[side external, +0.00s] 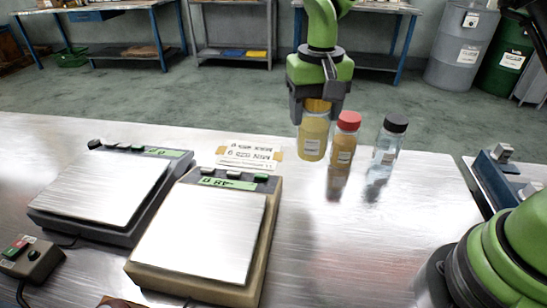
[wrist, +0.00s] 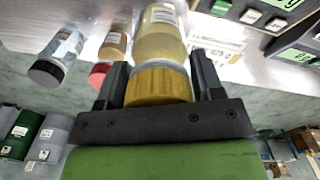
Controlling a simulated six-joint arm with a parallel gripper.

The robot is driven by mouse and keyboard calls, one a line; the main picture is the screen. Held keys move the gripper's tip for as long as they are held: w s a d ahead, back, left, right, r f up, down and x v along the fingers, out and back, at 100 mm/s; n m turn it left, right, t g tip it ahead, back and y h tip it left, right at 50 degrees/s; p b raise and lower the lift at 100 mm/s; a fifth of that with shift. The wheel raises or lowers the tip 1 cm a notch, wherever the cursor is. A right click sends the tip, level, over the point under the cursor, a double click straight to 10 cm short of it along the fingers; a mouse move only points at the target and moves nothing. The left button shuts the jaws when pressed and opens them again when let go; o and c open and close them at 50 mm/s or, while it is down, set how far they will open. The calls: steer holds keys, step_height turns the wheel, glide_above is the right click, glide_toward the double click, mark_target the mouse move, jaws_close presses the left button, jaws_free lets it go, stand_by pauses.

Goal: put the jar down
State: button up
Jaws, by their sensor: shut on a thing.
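My gripper (side external: 318,104) points down over the back of the metal table (side external: 330,240). It is shut on the gold lid of a jar (side external: 312,140) of pale yellow liquid, held upright. In the wrist view the fingers (wrist: 158,85) sit on both sides of the gold lid, with the jar's body (wrist: 160,42) beyond. In the side view the jar's bottom appears at or just above the table; I cannot tell whether it touches.
A red-capped amber bottle (side external: 342,155) stands close to the jar's right. A black-capped clear bottle (side external: 385,152) stands farther right. Two scales (side external: 200,235) (side external: 105,195) fill the left of the table. A printed label card (side external: 249,156) lies behind them.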

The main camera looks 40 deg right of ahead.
steer(key=shift+a+r, duration=0.1)
steer(key=shift+r, duration=0.1)
steer(key=s+a+r, duration=0.1)
steer(key=a+r, duration=0.3)
steer(key=a, duration=0.6)
steer(key=s+a+r, duration=0.2)
steer(key=a+r, duration=0.1)
steer(key=a, duration=0.8)
step_height(320, 180, down, 9)
steer(key=shift+w+d+r, duration=0.1)
steer(key=shift+d, duration=0.05)
steer(key=o, duration=1.3)
steer(key=shift+c, duration=0.2)
